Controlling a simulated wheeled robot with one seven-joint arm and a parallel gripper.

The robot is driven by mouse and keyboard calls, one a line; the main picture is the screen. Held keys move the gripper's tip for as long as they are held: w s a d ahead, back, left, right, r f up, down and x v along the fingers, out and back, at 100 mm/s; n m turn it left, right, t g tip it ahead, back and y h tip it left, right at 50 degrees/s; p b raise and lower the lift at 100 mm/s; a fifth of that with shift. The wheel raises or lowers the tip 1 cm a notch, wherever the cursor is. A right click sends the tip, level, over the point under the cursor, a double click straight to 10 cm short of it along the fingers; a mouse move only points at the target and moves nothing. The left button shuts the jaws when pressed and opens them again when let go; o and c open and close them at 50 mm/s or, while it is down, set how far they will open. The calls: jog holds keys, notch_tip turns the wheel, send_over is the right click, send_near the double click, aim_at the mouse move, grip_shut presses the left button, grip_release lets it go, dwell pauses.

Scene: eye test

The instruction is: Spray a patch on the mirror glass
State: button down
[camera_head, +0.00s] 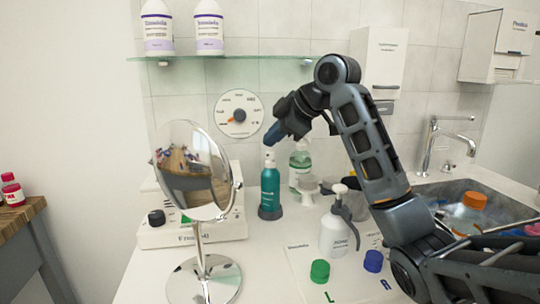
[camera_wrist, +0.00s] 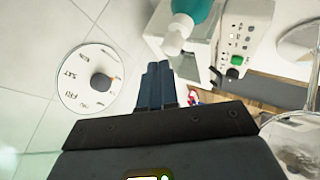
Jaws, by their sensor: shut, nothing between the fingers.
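The round mirror glass (camera_head: 190,160) stands tilted on a chrome stand at the left of the counter. A teal bottle (camera_head: 270,193) with a white top stands upright right of the mirror; it also shows at the top of the wrist view (camera_wrist: 195,8). A white spray bottle (camera_head: 335,236) with a grey trigger stands nearer the front. My gripper (camera_head: 274,134) is above the teal bottle's top, apart from it. Its fingers (camera_wrist: 157,82) are together and empty in the wrist view. I cannot tell if the glass bears any spray.
A clear pump bottle (camera_head: 300,165) stands behind the teal one. A white device (camera_head: 160,235) sits behind the mirror. A wall dial (camera_head: 239,114) is near my gripper. Green (camera_head: 320,271) and blue (camera_head: 373,261) caps lie in front. A glass shelf (camera_head: 230,57) is above; the sink (camera_head: 480,190) is right.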

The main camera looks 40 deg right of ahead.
aim_at(273, 151)
jog(key=shift+f+b, duration=0.4)
jog(key=shift+f, duration=0.6)
dwell(0.8)
jog(key=shift+r, duration=0.15)
jog(key=shift+r+p, duration=0.95)
jog(key=shift+r, duration=0.1)
notch_tip(273, 151, up, 6)
jog(key=p, duration=0.5)
dwell(2.0)
